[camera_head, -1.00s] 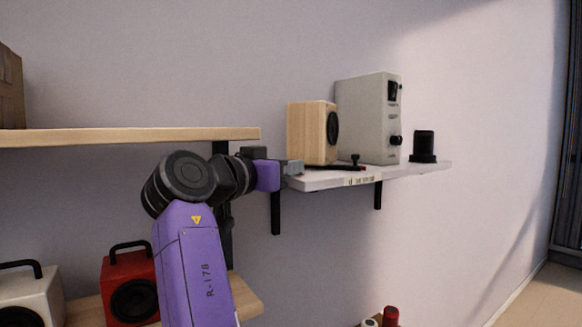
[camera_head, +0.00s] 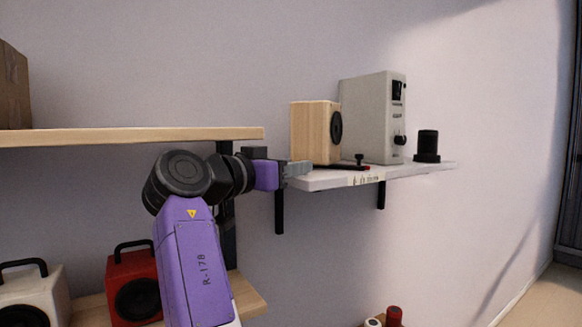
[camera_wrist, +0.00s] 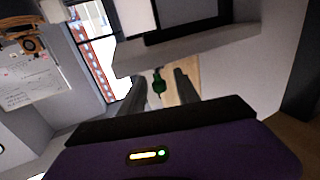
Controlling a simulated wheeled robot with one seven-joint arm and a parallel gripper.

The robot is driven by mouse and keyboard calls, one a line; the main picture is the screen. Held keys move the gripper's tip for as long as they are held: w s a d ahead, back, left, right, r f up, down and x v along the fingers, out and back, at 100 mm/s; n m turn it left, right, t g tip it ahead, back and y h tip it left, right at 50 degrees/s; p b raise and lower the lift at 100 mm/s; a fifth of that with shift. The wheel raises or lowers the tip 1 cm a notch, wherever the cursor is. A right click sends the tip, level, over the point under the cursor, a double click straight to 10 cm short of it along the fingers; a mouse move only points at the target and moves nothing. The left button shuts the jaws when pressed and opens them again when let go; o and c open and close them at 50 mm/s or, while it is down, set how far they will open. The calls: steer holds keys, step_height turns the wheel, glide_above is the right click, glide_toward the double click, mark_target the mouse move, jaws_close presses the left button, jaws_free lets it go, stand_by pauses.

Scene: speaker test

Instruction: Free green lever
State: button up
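A small dark green lever (camera_wrist: 158,82) shows in the wrist view, near the edge of a pale slab and in line with the gap between my fingers. I cannot tell whether it is between the fingertips or just beyond them. My gripper (camera_wrist: 160,90) is open, a finger on each side of that gap, with no contact visible. In the head view my gripper (camera_head: 297,168) is at the left end of the white wall shelf (camera_head: 325,182). No green lever can be made out in the head view.
The white shelf holds a wooden speaker (camera_head: 312,132), a grey speaker box (camera_head: 368,115), a black cylinder (camera_head: 428,145) and a black-knobbed bar (camera_head: 359,162) with a red end. A wooden shelf (camera_head: 120,135) is at left. A red speaker (camera_head: 133,285) stands below.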

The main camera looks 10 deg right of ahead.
steer(key=shift+a, duration=0.1)
steer(key=b+v, duration=0.3)
steer(key=v, duration=0.4)
steer(key=shift+s+a, duration=0.2)
steer(key=shift+s, duration=0.1)
